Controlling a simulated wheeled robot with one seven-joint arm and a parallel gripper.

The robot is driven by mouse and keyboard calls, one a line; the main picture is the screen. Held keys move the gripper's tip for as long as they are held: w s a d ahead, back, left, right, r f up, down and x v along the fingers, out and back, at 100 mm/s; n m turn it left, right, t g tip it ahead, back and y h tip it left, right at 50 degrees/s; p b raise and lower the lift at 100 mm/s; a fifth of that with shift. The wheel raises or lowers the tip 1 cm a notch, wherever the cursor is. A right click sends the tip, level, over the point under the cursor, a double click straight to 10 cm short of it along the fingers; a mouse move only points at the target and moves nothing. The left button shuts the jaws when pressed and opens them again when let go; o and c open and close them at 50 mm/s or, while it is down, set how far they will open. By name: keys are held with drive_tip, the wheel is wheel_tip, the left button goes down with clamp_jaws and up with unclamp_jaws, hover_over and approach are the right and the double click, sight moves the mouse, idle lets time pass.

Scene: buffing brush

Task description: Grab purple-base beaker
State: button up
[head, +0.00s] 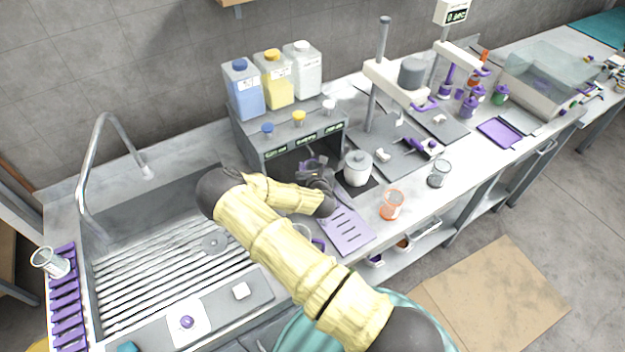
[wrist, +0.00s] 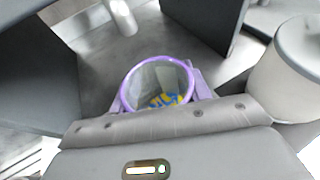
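A clear beaker with a purple rim (wrist: 157,88) shows in the wrist view, just beyond my gripper's body, with blue and yellow bits visible inside it. Its lower part is hidden by the gripper's body. In the head view my gripper (head: 318,177) is at the front of the grey dispenser's opening, with a bit of purple (head: 309,164) beside it. The fingertips are hidden, so I cannot tell whether they touch the beaker. Another clear vessel with purple at its base (head: 318,243) is partly hidden behind my arm.
The grey dispenser (head: 290,134) carries blue, yellow and white bottles. A white pot (head: 357,168) stands close to the right of my gripper. The sink (head: 150,245) is at the left.

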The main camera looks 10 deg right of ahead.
sight(311, 160)
drive_tip(key=shift+a, duration=0.2)
drive_tip(key=c, duration=0.4)
drive_tip(key=shift+r, duration=0.1)
drive_tip(key=shift+r+b, duration=0.5)
drive_tip(key=shift+r, duration=0.1)
drive_tip(key=shift+s+d+r+b, duration=0.1)
drive_tip(key=shift+s+r+b, duration=0.1)
drive_tip(key=shift+r+b, duration=0.25)
drive_tip(key=shift+s+d+r+b, duration=0.1)
drive_tip(key=shift+s+r+b, duration=0.05)
drive_tip(key=shift+r+b, duration=0.2)
drive_tip(key=s+d, duration=0.1)
drive_tip(key=s, duration=0.3)
drive_tip(key=s+d+b, duration=0.1)
drive_tip(key=s+d, duration=0.1)
drive_tip(key=s, duration=0.3)
drive_tip(key=s+d+b, duration=0.1)
drive_tip(key=s, duration=0.4)
drive_tip(key=shift+d+r, duration=0.35)
drive_tip(key=shift+r, duration=0.05)
drive_tip(key=s+p, duration=0.1)
drive_tip(key=p, duration=0.1)
drive_tip(key=shift+s+d+r+p, duration=0.1)
drive_tip(key=shift+s+d+p, duration=0.1)
drive_tip(key=shift+p, duration=0.1)
drive_tip(key=shift+s+d+f+p, duration=0.15)
drive_tip(key=shift+s+f+p, duration=0.05)
drive_tip(key=shift+s+p, duration=0.4)
drive_tip(key=shift+w, duration=0.15)
